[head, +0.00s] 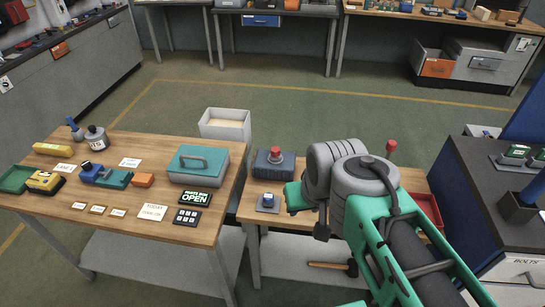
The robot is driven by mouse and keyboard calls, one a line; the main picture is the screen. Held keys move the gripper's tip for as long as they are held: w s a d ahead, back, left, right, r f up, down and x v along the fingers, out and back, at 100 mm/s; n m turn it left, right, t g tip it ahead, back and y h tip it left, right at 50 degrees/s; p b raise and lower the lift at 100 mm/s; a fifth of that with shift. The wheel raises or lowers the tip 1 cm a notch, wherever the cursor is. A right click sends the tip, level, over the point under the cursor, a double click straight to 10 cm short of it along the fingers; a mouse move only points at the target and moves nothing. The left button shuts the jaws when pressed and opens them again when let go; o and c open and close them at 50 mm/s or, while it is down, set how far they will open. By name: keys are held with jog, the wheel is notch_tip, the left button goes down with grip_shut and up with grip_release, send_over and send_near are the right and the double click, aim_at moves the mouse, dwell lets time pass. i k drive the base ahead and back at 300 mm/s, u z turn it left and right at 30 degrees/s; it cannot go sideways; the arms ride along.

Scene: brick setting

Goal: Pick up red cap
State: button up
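Two red cap-like things show in the head view. One red cap (275,153) sits on top of a dark blue box (272,165) at the back of the right-hand wooden table, left of my arm. Another red rounded top (391,146) shows just behind and to the right of my arm's grey joints; its lower part is mostly hidden. I cannot tell which one the task names. My teal and grey arm reaches in from the lower right and covers much of this table. My gripper's fingers do not show.
The left wooden table (130,225) holds a teal toolbox (198,165), an OPEN sign (195,197) and small items. A hammer (332,266) lies on the lower shelf.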

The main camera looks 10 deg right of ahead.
aim_at(275, 151)
jog(key=z, duration=0.05)
jog(key=i, duration=0.45)
jog(key=u, duration=2.55)
